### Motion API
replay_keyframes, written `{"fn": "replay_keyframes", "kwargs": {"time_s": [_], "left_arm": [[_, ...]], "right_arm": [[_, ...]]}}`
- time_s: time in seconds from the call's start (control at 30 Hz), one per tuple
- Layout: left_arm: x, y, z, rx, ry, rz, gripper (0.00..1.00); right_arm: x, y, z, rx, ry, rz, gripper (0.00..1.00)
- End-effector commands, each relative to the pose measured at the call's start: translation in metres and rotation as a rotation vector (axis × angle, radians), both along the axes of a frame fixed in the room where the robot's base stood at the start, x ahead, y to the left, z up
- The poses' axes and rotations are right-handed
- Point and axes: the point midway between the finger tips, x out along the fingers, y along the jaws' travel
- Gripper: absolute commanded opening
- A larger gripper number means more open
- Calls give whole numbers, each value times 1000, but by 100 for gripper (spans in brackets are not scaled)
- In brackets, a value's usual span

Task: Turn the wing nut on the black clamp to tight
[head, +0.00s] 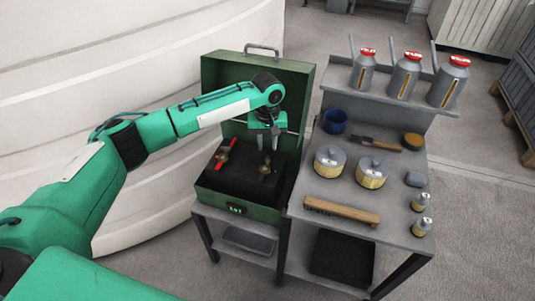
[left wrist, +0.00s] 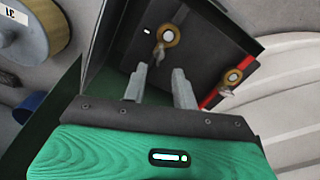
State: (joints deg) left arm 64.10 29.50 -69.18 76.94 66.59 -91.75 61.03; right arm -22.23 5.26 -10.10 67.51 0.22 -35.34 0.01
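A green metal box (head: 240,213) stands open on the bench, with a dark panel inside. On its left is a red clamp (head: 220,160) with a brass wing nut; the red clamp also shows in the left wrist view (left wrist: 213,96). To its right is a second brass fitting (head: 264,167) with a wing nut, in the left wrist view a brass ring (left wrist: 169,36); its black clamp barely stands out from the dark panel. My left gripper (head: 268,141) points down above this fitting, its fingers (left wrist: 160,85) apart and empty. My right gripper is not in view.
The grey bench (head: 310,185) to the right holds a wooden brush (head: 342,211), two yellow-banded canisters (head: 329,162), a blue cup (head: 334,121) and small bottles. Red-capped cans (head: 405,75) stand on its raised shelf. The box's raised lid (head: 225,85) is behind my gripper.

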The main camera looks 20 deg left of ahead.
Motion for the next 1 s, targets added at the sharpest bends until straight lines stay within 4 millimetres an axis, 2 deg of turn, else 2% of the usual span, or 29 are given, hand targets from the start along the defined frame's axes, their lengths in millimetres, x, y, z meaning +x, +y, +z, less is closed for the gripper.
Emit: {"fn": "replay_keyframes", "kwargs": {"time_s": [0.1, 0.3, 0.7, 0.83, 0.87, 1.0], "left_arm": [[0, 0, -23, 1, 1, 0, 28], [0, 0, -48, 1, 1, 0, 28], [0, 0, -55, -1, 0, 0, 28], [0, 0, -54, -1, 0, -1, 3], [0, 0, -54, -1, 0, -1, 0], [0, 0, -54, -1, -1, -1, 0]], "right_arm": [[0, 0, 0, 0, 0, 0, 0], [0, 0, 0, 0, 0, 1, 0], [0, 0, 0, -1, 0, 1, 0], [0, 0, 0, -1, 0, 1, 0], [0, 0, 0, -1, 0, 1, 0], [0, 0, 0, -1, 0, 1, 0]]}}
